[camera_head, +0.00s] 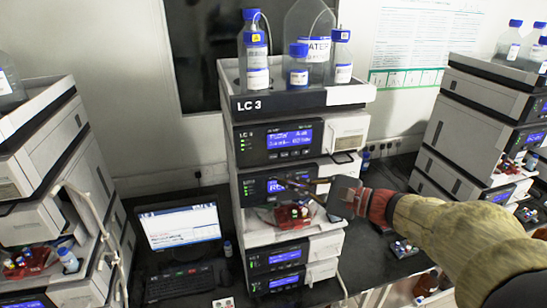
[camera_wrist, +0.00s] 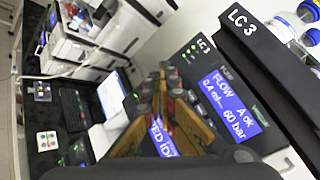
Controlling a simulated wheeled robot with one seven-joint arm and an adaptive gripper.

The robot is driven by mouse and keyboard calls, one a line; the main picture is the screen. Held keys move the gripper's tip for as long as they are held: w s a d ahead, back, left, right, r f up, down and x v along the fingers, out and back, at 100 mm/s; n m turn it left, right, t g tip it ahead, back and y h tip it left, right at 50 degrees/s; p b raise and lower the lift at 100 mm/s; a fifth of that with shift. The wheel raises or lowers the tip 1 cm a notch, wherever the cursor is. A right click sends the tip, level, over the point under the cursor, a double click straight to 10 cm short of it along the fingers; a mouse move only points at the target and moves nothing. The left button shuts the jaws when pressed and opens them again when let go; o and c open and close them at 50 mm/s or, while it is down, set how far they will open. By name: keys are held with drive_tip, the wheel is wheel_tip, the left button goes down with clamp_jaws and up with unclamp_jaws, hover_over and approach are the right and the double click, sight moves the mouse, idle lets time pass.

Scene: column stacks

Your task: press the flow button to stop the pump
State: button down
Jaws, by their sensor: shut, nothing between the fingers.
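The LC 3 stack (camera_head: 292,101) stands in the middle of the head view. Its top module, the pump (camera_head: 278,141), has a lit blue display; in the wrist view the pump display (camera_wrist: 228,103) reads FLOW, A ok and 60 bar. A row of small dark buttons (camera_head: 293,154) sits under that display; I cannot read which is the flow button. My gripper (camera_head: 284,182) is shut and empty, in front of the second module's display (camera_head: 275,186), lower than the pump's buttons. In the wrist view my gripper's fingers (camera_wrist: 162,72) partly cover that second display. Contact cannot be told.
Bottles (camera_head: 298,65) stand on the stack's top tray. Red-capped vials and a tray (camera_head: 292,215) sit below the second module. Other stacks stand left (camera_head: 35,135) and right (camera_head: 470,120). Dark bench shows between them.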

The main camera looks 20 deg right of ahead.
approach(260, 156)
drive_tip(key=shift+w+a+f+p, duration=0.1)
drive_tip(key=shift+w+a, duration=0.15)
drive_tip(key=shift+a, duration=0.3)
drive_tip(key=shift+w+a+p, duration=0.1)
drive_tip(key=shift+w+a, duration=0.2)
drive_tip(key=shift+a, duration=0.2)
drive_tip(key=shift+w+a+p, duration=0.1)
drive_tip(key=shift+w+a, duration=0.15)
drive_tip(key=shift+a, duration=0.3)
drive_tip(key=shift+w, duration=0.15)
idle(0.6)
drive_tip(key=shift+w+b, duration=0.3)
drive_tip(key=shift+w, duration=0.35)
idle(0.6)
drive_tip(key=shift+s, duration=0.15)
idle(0.3)
drive_tip(key=shift+s+b, duration=0.55)
drive_tip(key=shift+s, duration=0.15)
